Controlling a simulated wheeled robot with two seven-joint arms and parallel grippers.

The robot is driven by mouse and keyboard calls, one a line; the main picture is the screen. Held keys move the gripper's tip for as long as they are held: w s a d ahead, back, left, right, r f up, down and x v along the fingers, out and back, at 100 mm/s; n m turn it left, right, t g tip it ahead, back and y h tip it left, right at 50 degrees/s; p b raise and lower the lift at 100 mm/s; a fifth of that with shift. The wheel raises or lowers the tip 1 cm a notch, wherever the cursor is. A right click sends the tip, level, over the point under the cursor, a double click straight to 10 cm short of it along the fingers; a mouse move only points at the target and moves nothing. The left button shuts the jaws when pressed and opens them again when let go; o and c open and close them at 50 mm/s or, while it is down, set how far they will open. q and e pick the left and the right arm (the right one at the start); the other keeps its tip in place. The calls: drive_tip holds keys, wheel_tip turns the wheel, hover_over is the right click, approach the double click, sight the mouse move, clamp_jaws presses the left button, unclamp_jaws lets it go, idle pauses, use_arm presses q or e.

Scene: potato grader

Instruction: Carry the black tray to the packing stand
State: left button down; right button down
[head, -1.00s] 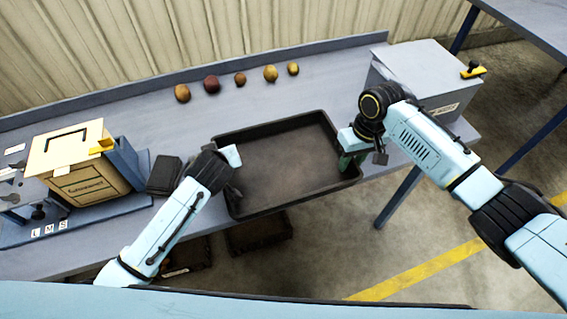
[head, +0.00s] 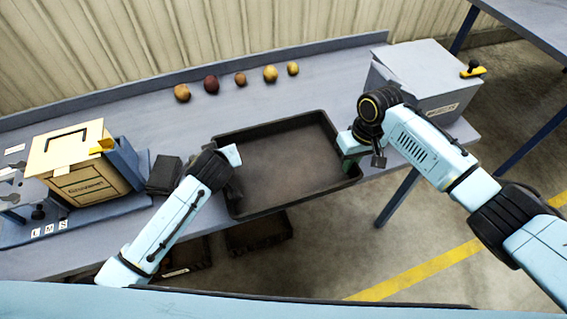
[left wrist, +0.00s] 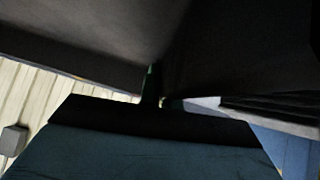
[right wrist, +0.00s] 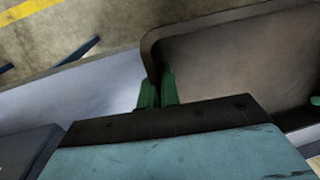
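The black tray (head: 290,206) lies empty on the grey bench, its near edge reaching over the bench's front. My left gripper (head: 233,178) is at the tray's left end wall, mostly hidden by its own wrist. In the left wrist view its dark green fingers (left wrist: 153,85) look closed around the tray wall (left wrist: 225,50). My right gripper (head: 350,160) is at the right end wall. In the right wrist view its green fingers (right wrist: 157,90) stand close together with the tray wall (right wrist: 149,50) between them. I cannot tell which surface is the packing stand.
Several potatoes (head: 240,79) lie in a row behind the tray. A cream box machine (head: 80,165) stands at left, a grey box (head: 425,75) at right. Dark crates (head: 258,232) sit below the bench. Another grey table (head: 530,20) is at the upper right, across open floor.

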use_arm(q)
drive_tip(key=shift+r, duration=0.2)
use_arm(e)
drive_tip(key=shift+r, duration=0.2)
